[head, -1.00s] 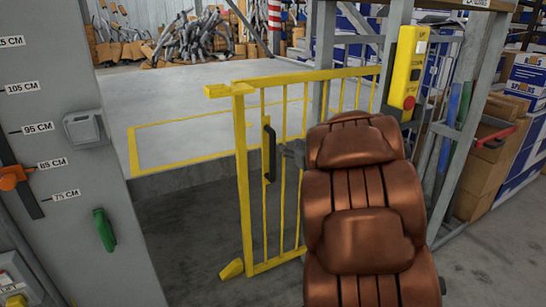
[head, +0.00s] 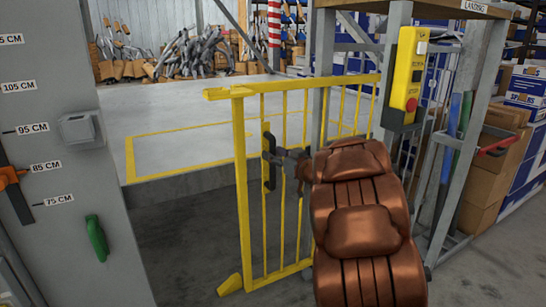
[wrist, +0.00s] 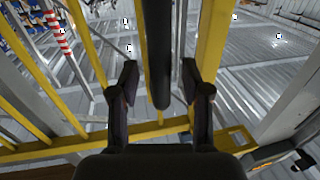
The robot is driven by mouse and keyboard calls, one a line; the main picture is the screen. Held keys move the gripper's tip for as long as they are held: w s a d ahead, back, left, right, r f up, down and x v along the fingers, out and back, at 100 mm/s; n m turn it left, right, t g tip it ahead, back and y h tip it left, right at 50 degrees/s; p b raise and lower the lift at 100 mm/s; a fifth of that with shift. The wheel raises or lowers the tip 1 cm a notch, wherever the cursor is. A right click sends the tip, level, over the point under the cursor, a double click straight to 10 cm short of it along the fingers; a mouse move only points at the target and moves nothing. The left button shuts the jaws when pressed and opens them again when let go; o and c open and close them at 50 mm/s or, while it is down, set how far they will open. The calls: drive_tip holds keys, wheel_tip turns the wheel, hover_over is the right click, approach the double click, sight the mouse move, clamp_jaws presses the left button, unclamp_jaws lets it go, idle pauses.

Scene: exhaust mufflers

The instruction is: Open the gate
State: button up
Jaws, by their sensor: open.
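The yellow barred gate (head: 284,195) stands across the middle of the head view. A black vertical handle (head: 268,161) is fixed on its left part. My gripper (head: 276,158) is at the handle, with my brown arm behind it hiding the gate's lower right part. In the wrist view my gripper (wrist: 159,80) has its two dark fingers apart. The black handle (wrist: 157,50) runs upright between them, with a gap visible on each side. Yellow gate bars (wrist: 211,40) show to both sides.
A grey panel (head: 50,190) with height marks and a green handle (head: 96,238) stands at left. A yellow control box (head: 408,68) with a red button is on a grey post right of the gate. Boxes and shelves fill the right.

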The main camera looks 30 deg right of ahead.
drive_tip(key=shift+w+a, duration=0.1)
drive_tip(key=shift+w, duration=0.6)
drive_tip(key=shift+c, duration=0.3)
clamp_jaws()
